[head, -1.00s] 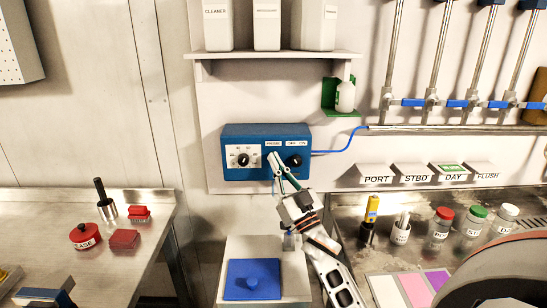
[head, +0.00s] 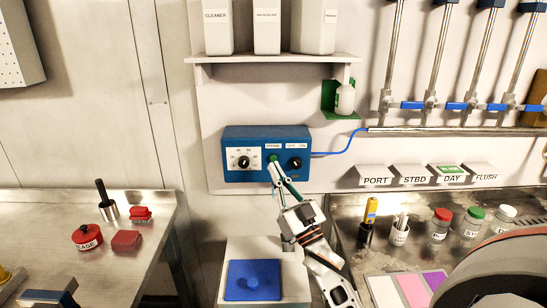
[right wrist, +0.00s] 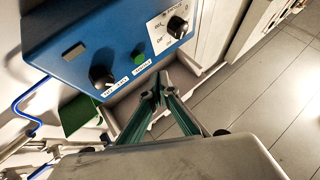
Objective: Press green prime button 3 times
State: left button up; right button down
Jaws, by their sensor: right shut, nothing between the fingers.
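The blue control box (head: 235,133) is fixed to the wall under the shelf, with a dial at its left and an OFF/ON knob at its right. The green prime button (head: 273,157) sits between them under the PRIME label. It also shows clear of the fingers in the right wrist view (right wrist: 138,56). My right gripper (head: 272,163) is shut and empty, its fingertips just below and in front of the button. In the right wrist view the fingertips (right wrist: 160,88) are apart from the button. My left gripper is not in view.
A blue hose (head: 345,146) leaves the box's right side. A white shelf (head: 275,57) with bottles is above. A pedestal with a blue plate (head: 240,270) stands below. Benches with a red tin (head: 87,237) and jars (head: 438,223) lie left and right.

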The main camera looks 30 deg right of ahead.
jog(key=shift+s+a+p, duration=0.15)
jog(key=shift+s+a, duration=0.2)
jog(key=shift+s, duration=0.2)
jog(key=shift+s+a+p, duration=0.15)
jog(key=shift+s+a, duration=0.2)
jog(key=shift+s, duration=0.2)
